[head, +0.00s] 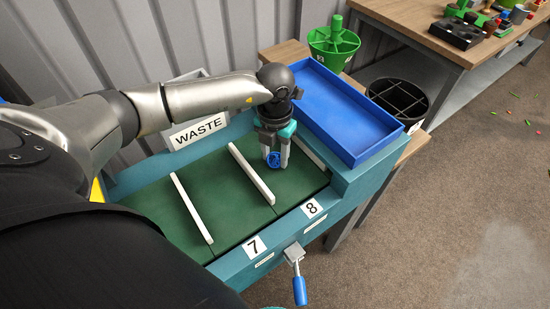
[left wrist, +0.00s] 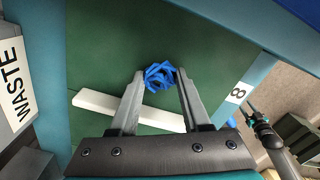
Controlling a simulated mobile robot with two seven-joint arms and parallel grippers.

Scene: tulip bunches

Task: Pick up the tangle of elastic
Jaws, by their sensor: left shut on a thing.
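The tangle of elastic is a small blue knot of bands (head: 273,160), also seen in the left wrist view (left wrist: 158,76). It is over the green floor of compartment 8 (head: 262,207). My left gripper (head: 275,162) points down there, shut on the tangle, with the tangle between its fingertips (left wrist: 160,80). I cannot tell whether the tangle touches the floor. A dark gripper with teal parts, seemingly my right one (left wrist: 252,108), shows small at the right of the left wrist view. Its fingers are too small to read.
White dividers (head: 252,174) separate the green compartments. A WASTE sign (head: 197,131) stands at the back. A blue tray (head: 353,154) is to the right, with a green bucket (head: 334,45) and a black bin (head: 399,98) beyond. A blue-handled lever (head: 299,289) sticks out in front.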

